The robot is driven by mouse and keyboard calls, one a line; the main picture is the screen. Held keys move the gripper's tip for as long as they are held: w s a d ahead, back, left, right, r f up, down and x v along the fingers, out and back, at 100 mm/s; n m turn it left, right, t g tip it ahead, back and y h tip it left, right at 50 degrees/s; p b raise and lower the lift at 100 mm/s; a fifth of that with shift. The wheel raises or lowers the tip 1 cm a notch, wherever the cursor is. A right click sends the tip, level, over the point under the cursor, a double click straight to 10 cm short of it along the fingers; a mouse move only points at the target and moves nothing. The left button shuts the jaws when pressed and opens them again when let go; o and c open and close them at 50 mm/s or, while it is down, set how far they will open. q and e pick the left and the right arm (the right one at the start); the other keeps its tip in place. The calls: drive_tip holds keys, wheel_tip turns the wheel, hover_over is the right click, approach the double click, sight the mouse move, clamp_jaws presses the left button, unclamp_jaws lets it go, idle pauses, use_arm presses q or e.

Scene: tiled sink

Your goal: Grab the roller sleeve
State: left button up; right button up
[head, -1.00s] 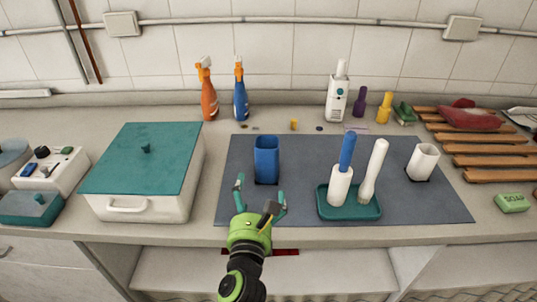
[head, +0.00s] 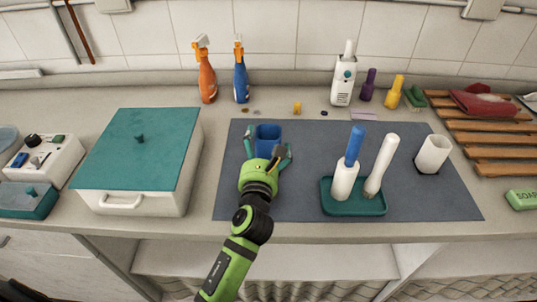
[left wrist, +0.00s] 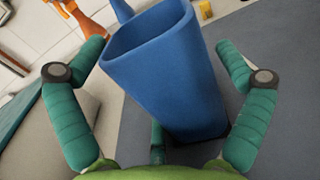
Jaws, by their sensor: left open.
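No thing is plainly marked as the roller sleeve, and I cannot tell which it is. A blue open-topped holder (head: 268,131) stands on the grey mat. My left gripper (head: 268,152) is at its near side, fingers open. In the left wrist view the holder (left wrist: 170,80) sits between the spread teal fingers (left wrist: 160,48), with gaps at both sides. A white cylinder with a blue upper part (head: 345,180) and a long white piece (head: 382,165) stand tilted in a teal tray (head: 352,208). A white open cup (head: 432,155) stands further right. My right gripper is not in view.
A white box with a teal lid (head: 140,150) stands left of the mat. Orange (head: 207,80) and blue (head: 241,80) spray bottles stand behind. A wooden rack (head: 490,135) and green soap (head: 522,198) are at right. The grey mat (head: 310,150) has free room between holder and tray.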

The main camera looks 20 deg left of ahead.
use_arm(q)
drive_tip(key=c, duration=1.1)
drive_tip(key=shift+r, duration=0.1)
drive_tip(key=shift+c, duration=0.2)
